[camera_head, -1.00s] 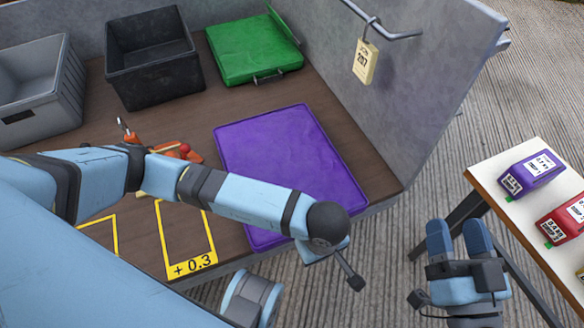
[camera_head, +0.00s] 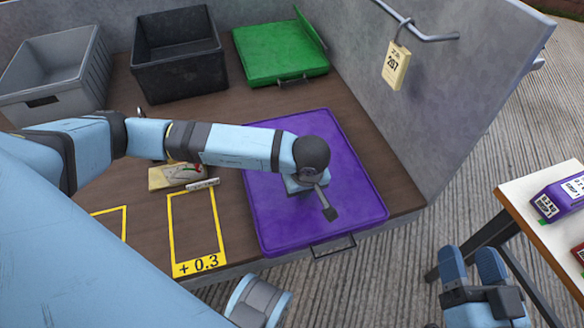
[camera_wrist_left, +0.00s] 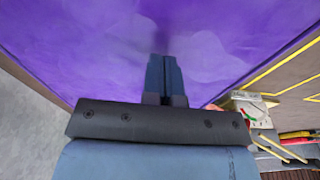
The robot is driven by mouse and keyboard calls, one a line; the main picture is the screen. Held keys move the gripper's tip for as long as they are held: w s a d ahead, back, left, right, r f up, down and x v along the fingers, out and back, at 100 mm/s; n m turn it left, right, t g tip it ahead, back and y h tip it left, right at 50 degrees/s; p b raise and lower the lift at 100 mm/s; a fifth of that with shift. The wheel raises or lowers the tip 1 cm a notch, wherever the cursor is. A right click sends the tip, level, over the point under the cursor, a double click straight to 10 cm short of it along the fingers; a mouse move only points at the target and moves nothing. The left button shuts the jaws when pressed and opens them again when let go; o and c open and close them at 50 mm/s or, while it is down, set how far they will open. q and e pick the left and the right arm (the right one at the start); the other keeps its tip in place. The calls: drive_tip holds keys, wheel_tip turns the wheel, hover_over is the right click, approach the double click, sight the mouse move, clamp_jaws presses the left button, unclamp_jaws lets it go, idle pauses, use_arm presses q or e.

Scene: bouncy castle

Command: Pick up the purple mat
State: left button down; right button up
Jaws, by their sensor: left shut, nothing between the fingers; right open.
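The purple mat (camera_head: 350,170) lies flat on the brown worktop, with a raised rim and a dark handle at its front edge. My left wrist is over its middle in the head view and covers part of it. The left gripper's fingers are hidden there. In the left wrist view my left gripper (camera_wrist_left: 165,62) is shut and empty, pointing at the purple mat (camera_wrist_left: 90,45), which fills most of that view. I cannot tell whether the fingertips touch it. My right gripper (camera_head: 472,254) is open and empty, off the worktop's front right.
A green case (camera_head: 275,52), a black bin (camera_head: 180,75) and a grey bin (camera_head: 60,85) stand at the back. A grey wall (camera_head: 440,110) with a tagged hook borders the right. A white side table (camera_head: 525,205) holds a purple box (camera_head: 565,198).

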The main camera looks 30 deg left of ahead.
use_arm(q)
drive_tip(key=w+a+b, duration=0.1)
drive_tip(key=w+a, duration=0.2)
drive_tip(key=w+a+b, duration=0.1)
drive_tip(key=w+a, duration=0.1)
drive_tip(key=a, duration=0.1)
drive_tip(key=shift+w+a+f, duration=0.1)
drive_tip(key=shift+w+a, duration=0.15)
drive_tip(key=shift+w, duration=0.15)
drive_tip(key=shift+f+b, duration=0.4)
drive_tip(key=shift+b, duration=0.1)
drive_tip(key=shift+f, duration=0.3)
use_arm(e)
drive_tip(key=shift+n+g, duration=0.4)
drive_tip(key=shift+g, duration=0.3)
wheel_tip(320, 180, down, 4)
drive_tip(key=shift+f, duration=0.1)
use_arm(q)
drive_tip(key=shift+s, duration=0.1)
